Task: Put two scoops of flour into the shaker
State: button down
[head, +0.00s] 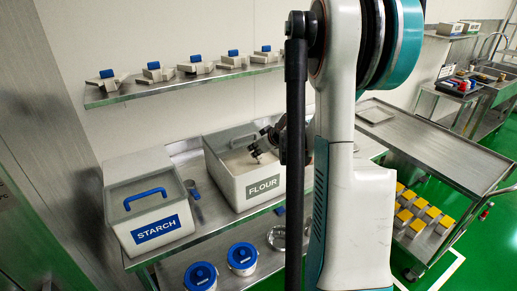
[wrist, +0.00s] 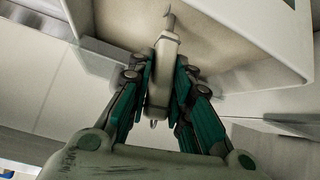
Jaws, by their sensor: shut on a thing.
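The white flour bin (head: 259,187) stands on the metal table in the head view, labelled FLOUR, open at the top with pale flour (head: 237,166) inside. My gripper (head: 259,152) is over its opening, partly hidden behind my arm. In the wrist view my gripper (wrist: 164,80) is shut on the pale handle of a scoop (wrist: 164,64). The scoop's far end points into the flour bin (wrist: 258,92); its bowl cannot be made out, nor whether it carries flour. I cannot tell which thing is the shaker.
A covered starch bin (head: 155,228) stands left of the flour bin, with a grey-blue utensil (head: 195,197) between them. Blue-lidded tubs (head: 242,258) and a round metal item (head: 279,238) are on the lower shelf. Blue-topped devices (head: 196,65) line the wall shelf above.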

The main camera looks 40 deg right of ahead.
jog(key=w+a+f+n+g+h+b, duration=0.1)
jog(key=w+a+n+h+b, duration=0.1)
jog(key=a+n+h+b, duration=0.35)
jog(key=a+r+h+p, duration=0.3)
jog(key=a+r+p, duration=0.1)
jog(key=r, duration=0.6)
jog(key=shift+w+a+h+p, duration=0.2)
jog(key=shift+a+h+p, duration=0.05)
jog(key=shift+h+p, duration=0.15)
dwell(1.1)
dwell(1.0)
